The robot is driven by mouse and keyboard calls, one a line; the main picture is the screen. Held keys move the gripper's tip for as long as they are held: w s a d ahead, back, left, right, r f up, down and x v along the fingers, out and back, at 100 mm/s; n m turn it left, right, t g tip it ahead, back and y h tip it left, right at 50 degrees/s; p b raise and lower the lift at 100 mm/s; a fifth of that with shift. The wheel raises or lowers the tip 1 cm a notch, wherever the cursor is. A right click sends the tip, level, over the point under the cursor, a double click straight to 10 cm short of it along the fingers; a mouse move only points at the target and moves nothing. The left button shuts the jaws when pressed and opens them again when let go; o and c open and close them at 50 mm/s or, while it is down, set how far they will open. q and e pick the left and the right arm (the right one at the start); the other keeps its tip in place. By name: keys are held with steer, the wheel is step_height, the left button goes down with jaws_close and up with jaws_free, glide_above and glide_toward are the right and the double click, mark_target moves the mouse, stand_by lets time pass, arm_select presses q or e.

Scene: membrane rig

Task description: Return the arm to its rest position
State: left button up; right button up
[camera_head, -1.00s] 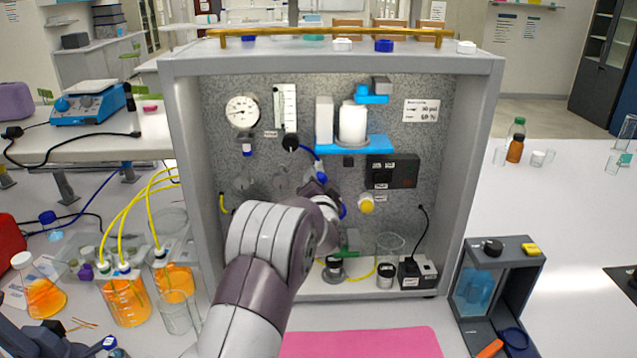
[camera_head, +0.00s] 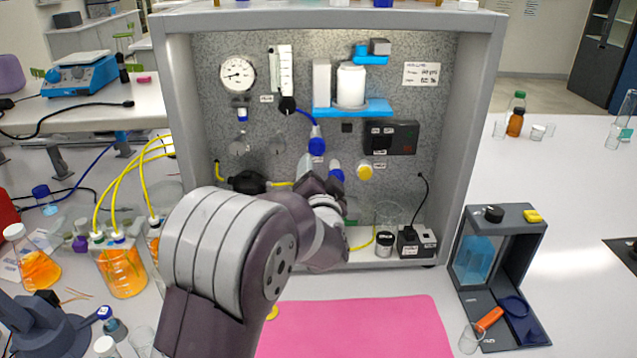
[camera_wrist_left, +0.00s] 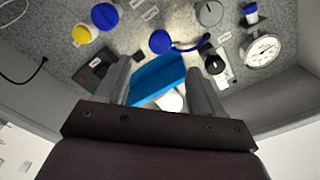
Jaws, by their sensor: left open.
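My left arm comes up from the bottom of the head view and reaches into the open front of the grey rig cabinet (camera_head: 478,130). My left gripper (camera_head: 318,175) is inside the cabinet's lower middle, in front of the speckled back panel. In the left wrist view its two fingers (camera_wrist_left: 160,85) stand apart with nothing held between them. Beyond them are the blue shelf (camera_wrist_left: 155,82) and blue caps (camera_wrist_left: 160,41). In the head view the fingertips are partly hidden near the blue-capped parts (camera_head: 337,175). My right gripper does not show.
A pink mat (camera_head: 360,325) lies before the cabinet. Orange flasks (camera_head: 122,272) with yellow tubes stand left of my arm. A grey stand (camera_head: 495,260) is at the right. A black box (camera_head: 392,137) and a gauge (camera_head: 238,73) are on the panel.

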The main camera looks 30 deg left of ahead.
arm_select(q)
steer(key=shift+s, duration=0.2)
stand_by(0.3)
steer(key=s+d+f+n+g+h, duration=0.1)
steer(key=s+d+f+g+h, duration=0.25)
steer(key=f, duration=0.35)
steer(key=s+d+f+n+g+h, duration=0.1)
steer(key=s+d+f+g+h, duration=0.1)
steer(key=d+f+h, duration=0.4)
steer(key=s+d+f+g, duration=0.2)
steer(key=s+f+g, duration=0.1)
steer(key=s, duration=0.6)
steer(key=s+d+f+g, duration=0.3)
steer(key=s+f+g, duration=0.1)
steer(key=s, duration=0.5)
steer(key=shift+s+f+n+g, duration=0.2)
steer(key=shift+n+g, duration=0.1)
steer(key=shift+g, duration=0.55)
